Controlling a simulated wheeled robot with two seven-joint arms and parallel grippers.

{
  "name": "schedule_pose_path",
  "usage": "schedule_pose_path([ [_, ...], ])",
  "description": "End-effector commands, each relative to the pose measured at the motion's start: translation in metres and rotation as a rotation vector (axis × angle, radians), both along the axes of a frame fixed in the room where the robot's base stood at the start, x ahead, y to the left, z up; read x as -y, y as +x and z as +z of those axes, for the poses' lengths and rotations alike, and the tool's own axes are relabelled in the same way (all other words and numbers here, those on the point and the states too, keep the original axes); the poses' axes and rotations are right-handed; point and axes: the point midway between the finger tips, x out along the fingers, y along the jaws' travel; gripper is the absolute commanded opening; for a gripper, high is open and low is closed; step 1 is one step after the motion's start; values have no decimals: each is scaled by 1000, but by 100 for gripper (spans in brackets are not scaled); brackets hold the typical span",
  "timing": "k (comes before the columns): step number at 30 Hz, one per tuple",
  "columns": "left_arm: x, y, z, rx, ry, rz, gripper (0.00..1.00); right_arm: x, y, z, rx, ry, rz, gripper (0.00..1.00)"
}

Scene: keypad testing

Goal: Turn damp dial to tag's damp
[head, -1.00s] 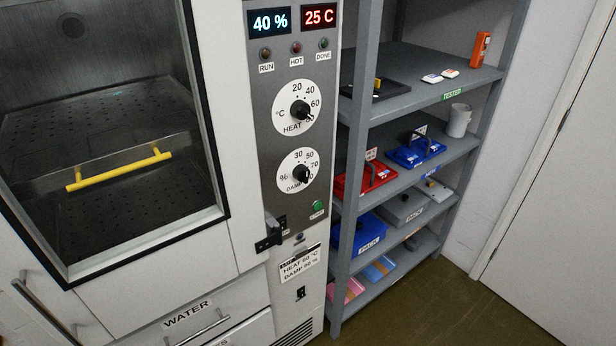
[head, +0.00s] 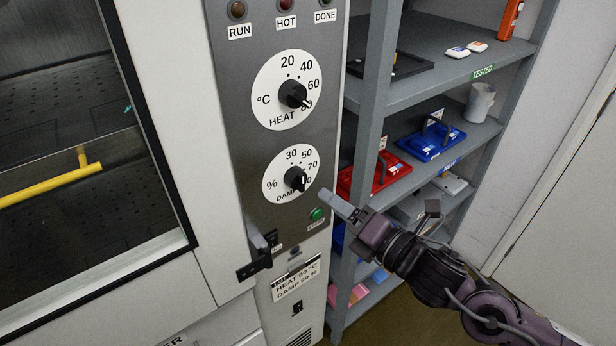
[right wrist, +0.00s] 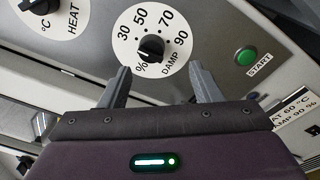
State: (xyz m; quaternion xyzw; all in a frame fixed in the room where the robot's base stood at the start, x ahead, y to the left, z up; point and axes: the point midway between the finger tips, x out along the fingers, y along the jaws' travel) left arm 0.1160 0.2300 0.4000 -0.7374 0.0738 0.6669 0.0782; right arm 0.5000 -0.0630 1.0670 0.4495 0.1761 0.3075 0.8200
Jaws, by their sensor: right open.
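The damp dial (head: 291,176) is a white disc with a black knob on the grey control panel, below the heat dial. In the right wrist view the damp dial (right wrist: 152,38) shows 30, 50, 70 and 90; I cannot tell exactly where the knob points. The tag (head: 296,279) low on the panel reads heat 60 °C and damp 90 %; in the right wrist view it (right wrist: 296,117) is cut off. My right gripper (head: 340,205) is open and empty, right of the dial and apart from it. Its fingers (right wrist: 159,72) spread below the dial in the wrist view. My left gripper is not in view.
The heat dial (head: 287,90) is above. A green start button (head: 317,214) is close to my right gripper. A grey shelf (head: 448,63) stands right of the panel.

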Motion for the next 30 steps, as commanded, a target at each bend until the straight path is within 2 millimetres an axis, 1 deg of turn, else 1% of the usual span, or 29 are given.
schedule_pose_path([
  [2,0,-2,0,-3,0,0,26,-6,-6,6,23,-13,17,58],
  [4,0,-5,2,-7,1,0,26,-9,-3,9,29,-14,20,58],
  [11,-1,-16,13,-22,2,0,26,-31,21,12,28,-10,19,58],
  [15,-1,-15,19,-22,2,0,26,-44,36,11,27,-11,18,58],
  [19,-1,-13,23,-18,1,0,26,-54,46,9,26,-11,19,58],
  [23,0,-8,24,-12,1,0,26,-57,50,8,27,-13,18,58],
  [30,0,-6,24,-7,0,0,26,-58,50,7,26,-13,19,58],
])
